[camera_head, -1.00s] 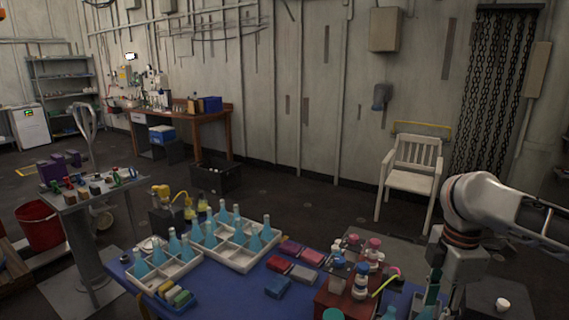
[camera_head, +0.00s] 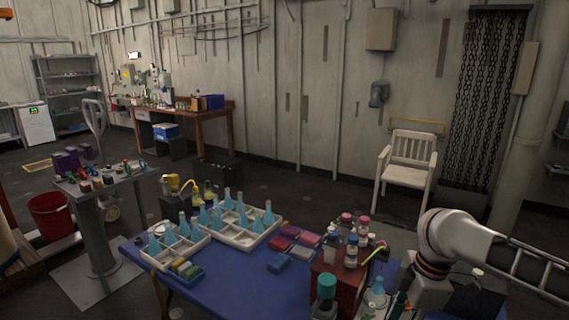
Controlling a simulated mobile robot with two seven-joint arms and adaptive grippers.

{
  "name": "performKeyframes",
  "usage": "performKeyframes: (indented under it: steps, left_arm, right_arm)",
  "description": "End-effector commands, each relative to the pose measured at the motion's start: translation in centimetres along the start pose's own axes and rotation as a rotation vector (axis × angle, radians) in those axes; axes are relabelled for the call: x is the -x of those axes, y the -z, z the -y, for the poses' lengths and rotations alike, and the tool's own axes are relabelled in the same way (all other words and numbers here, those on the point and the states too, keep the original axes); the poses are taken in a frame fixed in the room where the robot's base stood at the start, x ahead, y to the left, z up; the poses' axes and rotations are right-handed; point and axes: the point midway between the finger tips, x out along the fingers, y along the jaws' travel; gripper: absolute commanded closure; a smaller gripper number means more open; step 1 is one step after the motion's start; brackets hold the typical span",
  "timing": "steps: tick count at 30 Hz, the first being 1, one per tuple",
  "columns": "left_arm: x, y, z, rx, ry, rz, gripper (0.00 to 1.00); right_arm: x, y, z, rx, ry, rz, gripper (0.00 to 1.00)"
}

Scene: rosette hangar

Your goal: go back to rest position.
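My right arm comes in from the right edge, its white wrist bent over the right end of the blue table (camera_head: 228,284). Its gripper is not clearly seen; the dark parts below the wrist run down to the bottom edge among bottles. My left arm and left gripper are out of view. On the table stand two white divided trays, the near one (camera_head: 160,262) and the far one (camera_head: 245,241), with blue conical flasks (camera_head: 268,214) in them. A red box (camera_head: 334,285) with small capped bottles stands beside my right arm.
Coloured small boxes (camera_head: 292,231) lie mid-table. A grey pedestal (camera_head: 97,235) with small items and a red bucket (camera_head: 50,216) stand at left. A white chair (camera_head: 407,172) stands behind at right. A wooden bench (camera_head: 187,117) is against the wall. The floor between is mostly clear.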

Motion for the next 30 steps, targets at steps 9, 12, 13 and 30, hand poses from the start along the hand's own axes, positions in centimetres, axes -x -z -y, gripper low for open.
performKeyframes:
  steps: [9,12,13,30]
  left_arm:
    - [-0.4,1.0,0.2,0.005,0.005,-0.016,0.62]
    - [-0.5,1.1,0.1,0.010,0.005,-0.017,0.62]
    - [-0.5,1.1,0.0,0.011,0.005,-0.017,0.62]
    - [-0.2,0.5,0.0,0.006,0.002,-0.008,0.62]
  right_arm:
    - [-9.3,8.4,1.6,-0.157,-0.062,-0.270,0.64]
    - [-11.6,10.6,2.0,-0.226,-0.091,-0.360,0.64]
    - [-12.3,11.1,2.2,-0.249,-0.101,-0.386,0.64]
    - [-22.3,10.0,6.5,-0.757,-0.371,-0.698,0.64]
